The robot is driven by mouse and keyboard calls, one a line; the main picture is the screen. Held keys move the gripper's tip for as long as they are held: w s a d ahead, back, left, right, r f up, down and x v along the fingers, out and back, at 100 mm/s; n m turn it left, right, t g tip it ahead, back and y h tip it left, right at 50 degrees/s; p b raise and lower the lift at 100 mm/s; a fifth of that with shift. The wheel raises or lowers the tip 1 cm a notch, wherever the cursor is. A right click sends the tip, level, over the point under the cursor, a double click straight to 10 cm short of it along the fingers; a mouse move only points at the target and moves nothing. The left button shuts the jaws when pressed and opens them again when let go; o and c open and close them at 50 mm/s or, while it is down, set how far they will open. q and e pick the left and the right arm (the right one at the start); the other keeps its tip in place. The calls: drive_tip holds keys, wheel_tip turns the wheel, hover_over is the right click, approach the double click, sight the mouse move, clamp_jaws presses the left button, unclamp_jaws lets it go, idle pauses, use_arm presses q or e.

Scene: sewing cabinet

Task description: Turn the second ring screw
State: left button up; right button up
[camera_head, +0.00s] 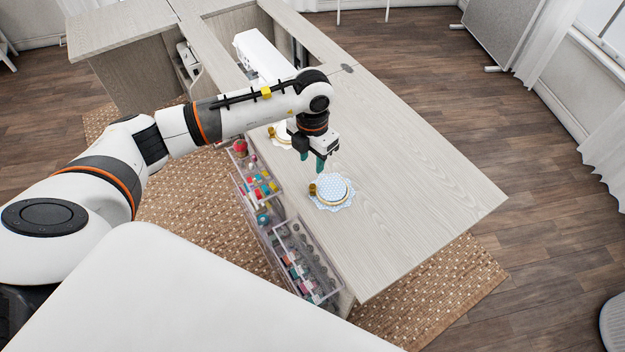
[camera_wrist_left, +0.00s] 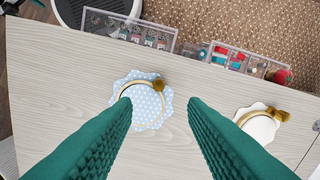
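Two embroidery hoops lie flat on the wooden table. The nearer hoop (camera_head: 334,191) holds blue dotted fabric with a scalloped edge; it also shows in the left wrist view (camera_wrist_left: 147,101). Its brass ring screw (camera_head: 312,189) sits on its rim, seen in the left wrist view too (camera_wrist_left: 158,85). The other hoop (camera_wrist_left: 259,124) holds white fabric, with its own brass screw (camera_wrist_left: 279,115); in the head view my arm partly hides it. My left gripper (camera_head: 320,165), with green fingers, is open and empty above the table beside the blue hoop. My right gripper is not seen.
The table (camera_head: 420,190) is clear to the right of the hoops. Clear drawers (camera_head: 305,262) with spools and sewing supplies stick out along its left side. A white sewing machine (camera_head: 262,58) stands behind my left arm.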

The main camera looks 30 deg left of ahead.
sight(312, 186)
use_arm(q)
wheel_tip(312, 186, down, 10)
drive_tip(key=shift+r+p, duration=0.1)
drive_tip(key=shift+p, duration=0.45)
clamp_jaws()
